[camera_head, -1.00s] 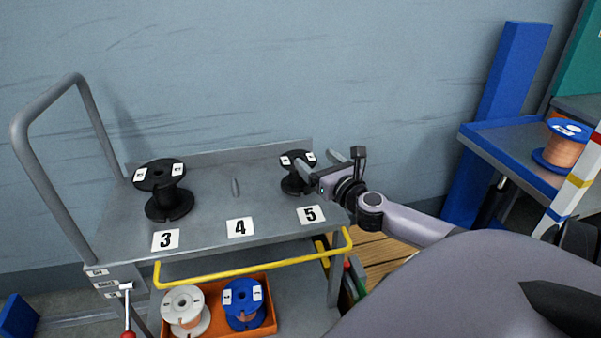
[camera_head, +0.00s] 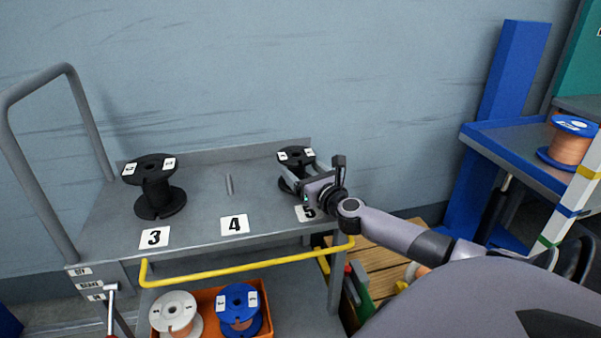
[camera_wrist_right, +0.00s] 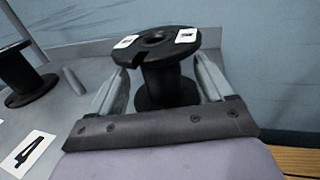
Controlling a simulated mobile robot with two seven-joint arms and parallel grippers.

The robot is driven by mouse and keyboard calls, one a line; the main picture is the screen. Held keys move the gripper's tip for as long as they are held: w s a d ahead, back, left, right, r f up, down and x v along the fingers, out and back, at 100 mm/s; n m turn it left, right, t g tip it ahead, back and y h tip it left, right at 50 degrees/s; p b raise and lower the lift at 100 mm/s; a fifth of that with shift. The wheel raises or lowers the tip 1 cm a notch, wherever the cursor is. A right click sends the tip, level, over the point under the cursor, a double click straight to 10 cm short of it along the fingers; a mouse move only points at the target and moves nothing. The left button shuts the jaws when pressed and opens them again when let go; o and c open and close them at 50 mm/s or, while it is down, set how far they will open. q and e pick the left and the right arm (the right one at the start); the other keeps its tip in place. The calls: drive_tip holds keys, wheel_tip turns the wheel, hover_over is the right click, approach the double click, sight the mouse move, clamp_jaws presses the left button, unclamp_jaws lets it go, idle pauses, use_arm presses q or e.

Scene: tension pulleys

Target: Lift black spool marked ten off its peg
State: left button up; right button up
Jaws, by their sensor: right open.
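A black spool (camera_head: 296,156) with white labels on its top flange stands at the position marked 5 on the grey cart top. In the right wrist view the same spool (camera_wrist_right: 165,80) stands between my open fingers. The number on its labels is too small to read surely. My right gripper (camera_head: 297,177) is open, one finger on each side of the spool's core, below the top flange; contact cannot be told. Another black spool (camera_head: 157,190) stands at position 3; its labels are also hard to read. The peg under the right spool is hidden. My left gripper is not in view.
A bare peg (camera_head: 229,184) stands at position 4, between the spools. A yellow rail (camera_head: 240,266) runs along the cart front. An orange crate (camera_head: 206,297) below holds a white and a blue spool. A blue shelf (camera_head: 507,146) with a copper-wound spool stands right.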

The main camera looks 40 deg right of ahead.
sight(301, 158)
drive_tip(key=shift+x, duration=1)
drive_tip(key=c, duration=1.2)
drive_tip(key=shift+r+p, duration=1.85)
drive_tip(key=shift+p, duration=0.45)
drive_tip(key=shift+r+p, duration=1.7)
drive_tip(key=shift+p, duration=0.35)
